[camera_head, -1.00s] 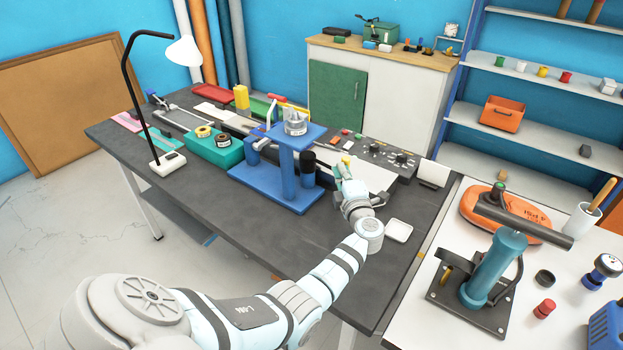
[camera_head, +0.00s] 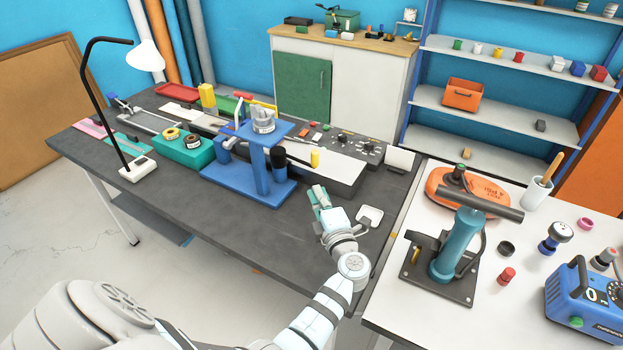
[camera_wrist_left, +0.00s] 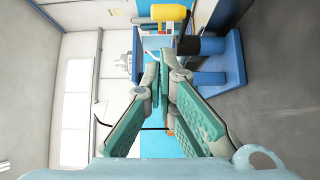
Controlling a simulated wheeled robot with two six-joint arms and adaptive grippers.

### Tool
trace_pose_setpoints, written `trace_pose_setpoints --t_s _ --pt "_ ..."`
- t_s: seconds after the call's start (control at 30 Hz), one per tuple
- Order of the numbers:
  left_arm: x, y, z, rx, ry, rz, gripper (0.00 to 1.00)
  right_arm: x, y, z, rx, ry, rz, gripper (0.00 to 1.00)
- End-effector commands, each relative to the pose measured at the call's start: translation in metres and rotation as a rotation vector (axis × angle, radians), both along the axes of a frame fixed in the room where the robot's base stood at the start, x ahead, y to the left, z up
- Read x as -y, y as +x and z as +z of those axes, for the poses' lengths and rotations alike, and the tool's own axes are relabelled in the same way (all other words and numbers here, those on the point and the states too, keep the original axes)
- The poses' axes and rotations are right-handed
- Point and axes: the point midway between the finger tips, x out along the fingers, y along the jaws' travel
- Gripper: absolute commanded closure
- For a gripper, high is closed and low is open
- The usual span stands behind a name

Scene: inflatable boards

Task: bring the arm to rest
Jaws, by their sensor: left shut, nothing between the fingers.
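My left gripper (camera_head: 319,196) is over the dark grey bench (camera_head: 245,237), near its right part. It is in front of and to the right of the blue stand (camera_head: 262,172). In the left wrist view its green-padded fingers (camera_wrist_left: 164,62) come together at their tips with nothing between them. The blue stand (camera_wrist_left: 235,60) shows at the right of that view, past the fingers, with a yellow piece (camera_wrist_left: 168,12) near the top. My right gripper is in neither view.
A small white dish (camera_head: 369,216) lies on the bench right of my gripper. A white table (camera_head: 400,318) adjoins at right, bearing a teal hand pump (camera_head: 456,245), an orange folded piece (camera_head: 490,192) and a blue device (camera_head: 590,303). A lamp (camera_head: 147,56) stands at left. The bench front is clear.

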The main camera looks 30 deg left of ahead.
Motion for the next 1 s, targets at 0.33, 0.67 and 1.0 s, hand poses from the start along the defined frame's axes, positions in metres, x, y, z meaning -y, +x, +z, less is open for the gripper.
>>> trace_pose_setpoints --t_s 0.33,0.67,1.0 --pt "0.013 -0.007 0.000 0.000 0.000 -0.002 1.00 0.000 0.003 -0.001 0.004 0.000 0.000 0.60" --pt "0.013 -0.006 0.000 0.001 0.001 -0.005 1.00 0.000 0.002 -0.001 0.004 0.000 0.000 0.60" --pt "0.132 -0.021 0.030 -0.187 0.672 -0.837 1.00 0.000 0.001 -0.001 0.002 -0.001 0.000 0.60"
